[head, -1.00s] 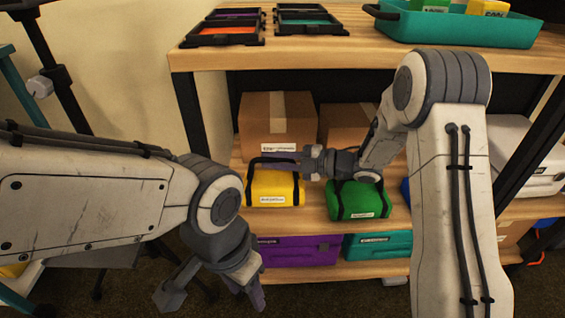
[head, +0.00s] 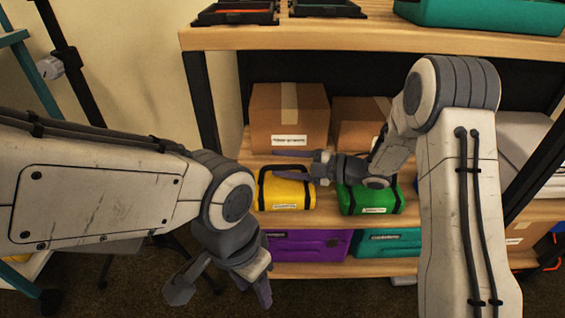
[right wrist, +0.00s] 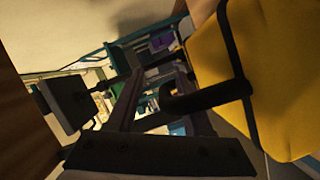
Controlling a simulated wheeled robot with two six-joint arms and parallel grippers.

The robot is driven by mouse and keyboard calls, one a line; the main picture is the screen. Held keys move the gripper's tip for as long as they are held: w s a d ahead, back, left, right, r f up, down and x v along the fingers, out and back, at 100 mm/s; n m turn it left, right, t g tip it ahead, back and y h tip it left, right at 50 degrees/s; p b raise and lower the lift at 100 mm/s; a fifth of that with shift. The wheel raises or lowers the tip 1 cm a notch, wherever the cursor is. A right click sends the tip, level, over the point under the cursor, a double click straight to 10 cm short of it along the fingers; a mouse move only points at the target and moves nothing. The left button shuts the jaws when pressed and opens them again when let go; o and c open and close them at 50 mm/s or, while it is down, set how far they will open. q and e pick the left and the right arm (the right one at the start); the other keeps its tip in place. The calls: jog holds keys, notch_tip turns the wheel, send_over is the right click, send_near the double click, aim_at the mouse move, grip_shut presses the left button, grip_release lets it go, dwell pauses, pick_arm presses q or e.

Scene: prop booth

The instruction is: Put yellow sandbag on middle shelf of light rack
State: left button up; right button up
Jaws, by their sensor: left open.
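The yellow sandbag (head: 285,195), with black straps and a handle, lies on the middle shelf (head: 330,228) of a light-wood rack with black posts. It is left of a green sandbag (head: 370,202). My right gripper (head: 288,167) reaches in from the right at the yellow bag's handle, its fingers apart. In the right wrist view the yellow bag (right wrist: 285,75) fills the right side, and its black handle (right wrist: 205,98) crosses near my spread fingers; I cannot tell whether they touch it. My left gripper (head: 222,288) hangs open and empty in front of the rack, lower left.
Cardboard boxes (head: 290,118) stand behind the sandbags. Purple (head: 305,246) and teal (head: 385,243) cases sit on the lower shelf. Black trays (head: 237,13) and a teal tray (head: 485,14) are on the top. A black stand (head: 72,65) and a teal frame (head: 30,75) are at left.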

jog(key=shift+r, duration=0.1)
jog(key=shift+d+r, duration=0.1)
jog(key=shift+d, duration=0.1)
jog(key=r+p, duration=0.1)
jog(key=p, duration=0.2)
send_over(311, 185)
jog(key=a, duration=0.1)
jog(key=shift+w, duration=0.25)
jog(key=shift+s+d, duration=0.25)
jog(key=shift+d, duration=0.2)
jog(key=shift+r, duration=0.1)
